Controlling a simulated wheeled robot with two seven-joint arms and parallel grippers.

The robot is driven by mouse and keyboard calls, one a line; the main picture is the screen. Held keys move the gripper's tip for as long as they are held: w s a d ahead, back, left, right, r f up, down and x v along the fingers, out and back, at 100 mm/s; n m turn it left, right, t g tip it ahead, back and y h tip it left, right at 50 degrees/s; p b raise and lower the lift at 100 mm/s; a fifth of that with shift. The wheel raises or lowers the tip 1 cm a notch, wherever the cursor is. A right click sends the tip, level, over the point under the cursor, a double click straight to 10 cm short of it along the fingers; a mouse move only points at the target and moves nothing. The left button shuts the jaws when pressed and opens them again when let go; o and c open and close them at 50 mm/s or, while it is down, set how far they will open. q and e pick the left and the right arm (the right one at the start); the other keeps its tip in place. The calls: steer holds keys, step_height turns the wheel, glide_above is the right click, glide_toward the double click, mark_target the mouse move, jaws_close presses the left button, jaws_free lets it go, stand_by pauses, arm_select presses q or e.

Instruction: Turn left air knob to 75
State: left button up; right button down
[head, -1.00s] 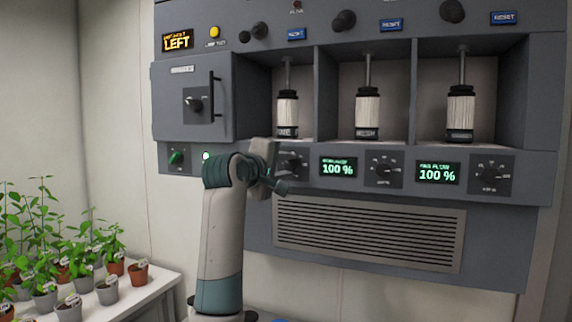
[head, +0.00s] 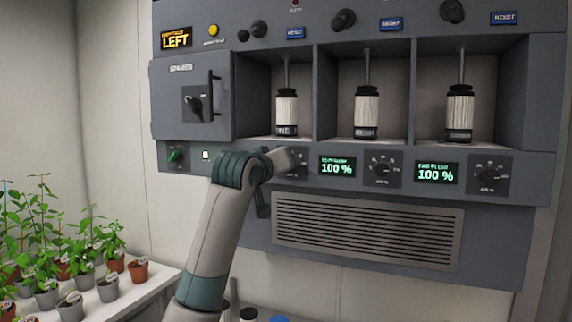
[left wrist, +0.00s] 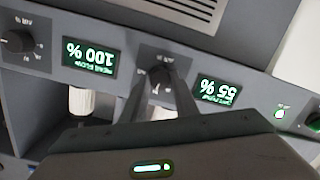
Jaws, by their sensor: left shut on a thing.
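The left air knob (left wrist: 161,74) sits on a dark dial plate between two green displays in the left wrist view, which is upside down. My left gripper (left wrist: 162,82) is shut on this knob, one finger on each side. The display beside it (left wrist: 218,92) reads 55 %; my arm hides it in the head view. In the head view my left gripper (head: 284,160) covers most of the knob and its dial plate (head: 301,172). My right gripper is not in view.
Other displays reading 100 % (head: 338,167) and similar knobs (head: 383,169) lie to the right. Below is a vent grille (head: 365,230); above are bays with white cylinders (head: 367,112). A green knob (head: 176,155) is at the left. Potted plants (head: 72,305) stand on a white bench.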

arm_select(q)
steer(key=shift+f+m+y+p, duration=0.1)
steer(key=shift+m+y+p, duration=0.1)
steer(key=shift+m, duration=1.4)
steer(key=shift+f+m+y+p, duration=0.1)
steer(key=shift+m+y+p, duration=0.1)
steer(key=shift+m, duration=1.4)
steer(key=o, duration=1.1)
steer(key=shift+r, duration=0.1)
steer(key=shift+s, duration=0.15)
